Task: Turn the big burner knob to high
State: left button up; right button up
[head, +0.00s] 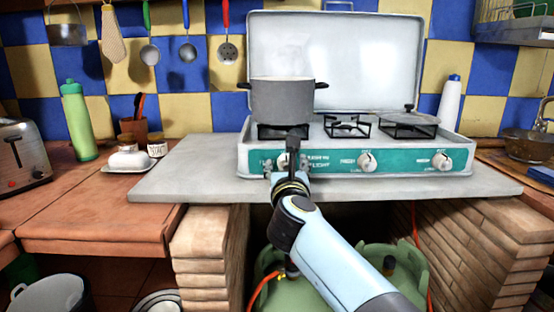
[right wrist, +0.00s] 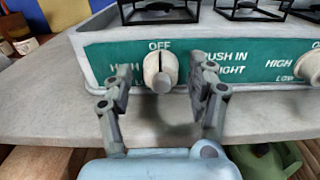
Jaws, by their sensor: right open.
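The camp stove (head: 330,135) stands open on a grey slab, with three white knobs on its teal front panel. My right gripper (head: 287,168) is at the left knob (right wrist: 160,72). In the right wrist view its fingers (right wrist: 163,88) are open, one on each side of that knob, with gaps between. The knob's dark line points up to the OFF label. "HIGH" beside it is partly covered by a finger. The middle knob (head: 366,161) and right knob (head: 441,161) are clear of the gripper. My left gripper is not in view.
A grey pot (head: 283,100) sits on the left burner, above the gripper. A flat pan or lid (head: 407,117) lies on the right burner. Green gas cylinders (head: 300,295) stand below the slab (head: 190,180). A green bottle (head: 78,122) and toaster are at left.

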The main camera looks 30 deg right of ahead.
jog(key=shift+w+d, duration=0.2)
jog(key=shift+w, duration=0.1)
jog(key=shift+c, duration=0.6)
jog(key=c, duration=1)
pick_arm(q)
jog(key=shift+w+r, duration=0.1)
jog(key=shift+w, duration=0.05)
